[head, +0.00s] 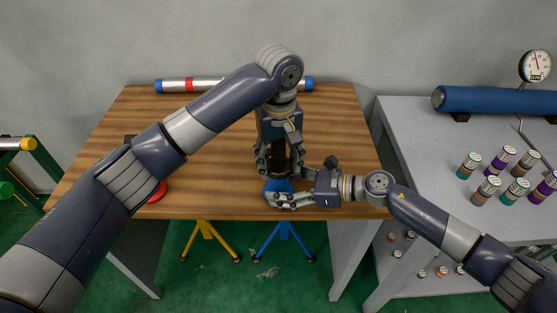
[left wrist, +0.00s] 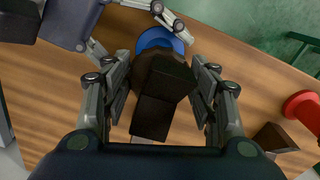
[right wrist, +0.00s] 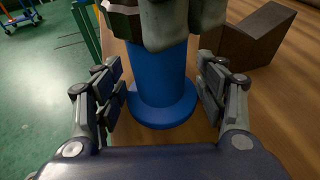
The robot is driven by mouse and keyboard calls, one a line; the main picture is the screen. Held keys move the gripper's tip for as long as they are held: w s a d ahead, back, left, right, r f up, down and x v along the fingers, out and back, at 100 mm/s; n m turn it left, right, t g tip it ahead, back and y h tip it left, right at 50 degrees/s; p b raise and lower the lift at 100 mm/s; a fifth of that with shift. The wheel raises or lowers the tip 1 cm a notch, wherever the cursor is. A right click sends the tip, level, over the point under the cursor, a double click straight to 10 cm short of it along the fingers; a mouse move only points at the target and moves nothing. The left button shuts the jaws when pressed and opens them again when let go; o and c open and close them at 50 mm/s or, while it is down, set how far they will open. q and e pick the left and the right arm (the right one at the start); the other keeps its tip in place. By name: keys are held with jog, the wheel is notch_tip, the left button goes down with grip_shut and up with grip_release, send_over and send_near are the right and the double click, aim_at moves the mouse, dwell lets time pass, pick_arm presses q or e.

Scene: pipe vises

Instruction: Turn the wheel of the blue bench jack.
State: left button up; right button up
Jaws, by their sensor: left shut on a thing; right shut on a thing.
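The blue bench jack stands upright near the table's front edge; its blue base (head: 279,185) shows below my left gripper (head: 279,162). In the left wrist view the jack's dark top block (left wrist: 155,95) and the dark faceted wheel under it lie between my left fingers, which are shut on the wheel from above. A bit of the wheel (right wrist: 121,22) shows in the right wrist view beside the left fingers. My right gripper (head: 286,190) comes in low from the right and is shut on the blue column (right wrist: 163,70), just above the round base. The wheel is mostly hidden.
A red round base (head: 157,192) is partly behind my left arm. A dark block (right wrist: 250,40) stands on the table. A white pipe with blue ends (head: 190,85) lies at the back. A grey table (head: 400,120) on the right holds a blue pipe (head: 500,100) and several small cans.

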pick_arm(q)
jog(key=shift+n, duration=0.9)
jog(key=o, duration=1.1)
jog(key=shift+c, duration=0.2)
notch_tip(320, 180, up, 12)
